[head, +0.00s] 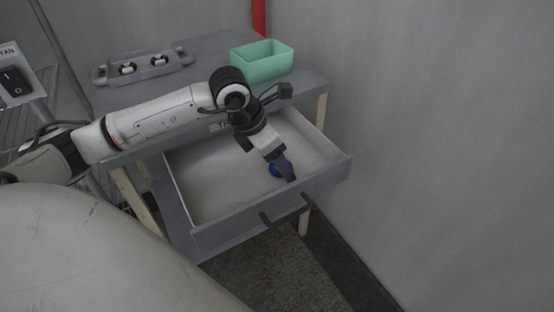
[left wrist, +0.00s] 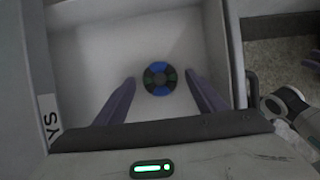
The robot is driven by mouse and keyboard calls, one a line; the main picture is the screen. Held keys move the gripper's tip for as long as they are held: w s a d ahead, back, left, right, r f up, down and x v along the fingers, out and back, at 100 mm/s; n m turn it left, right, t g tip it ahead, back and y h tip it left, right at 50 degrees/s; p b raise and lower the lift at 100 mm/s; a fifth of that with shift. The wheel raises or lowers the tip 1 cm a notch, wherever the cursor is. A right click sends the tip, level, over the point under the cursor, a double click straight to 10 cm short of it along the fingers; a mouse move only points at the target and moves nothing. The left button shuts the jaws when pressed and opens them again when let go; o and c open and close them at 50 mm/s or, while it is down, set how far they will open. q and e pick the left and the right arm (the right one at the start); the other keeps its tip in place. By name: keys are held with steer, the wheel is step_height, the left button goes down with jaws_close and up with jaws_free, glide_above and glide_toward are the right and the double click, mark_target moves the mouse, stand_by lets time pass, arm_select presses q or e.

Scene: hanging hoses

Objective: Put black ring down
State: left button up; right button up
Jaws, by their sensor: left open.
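The ring (left wrist: 160,78) lies flat on the white floor of the open drawer in the left wrist view. It looks black with blue segments. In the head view only a blue bit of it (head: 274,170) shows beside my gripper. My left gripper (head: 285,172) reaches down into the drawer (head: 205,185). In the left wrist view the two purple fingers (left wrist: 162,92) are spread apart, one on each side of the ring, with a gap to it on both sides.
The drawer's front wall and handle (head: 285,210) face me. On the table top stand a green bin (head: 263,62) and a grey tray (head: 145,65) with small items. A wall closes off the right side. A fan switch box (head: 15,80) is at the far left.

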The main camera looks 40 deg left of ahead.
arm_select(q)
steer(key=v, duration=1.2)
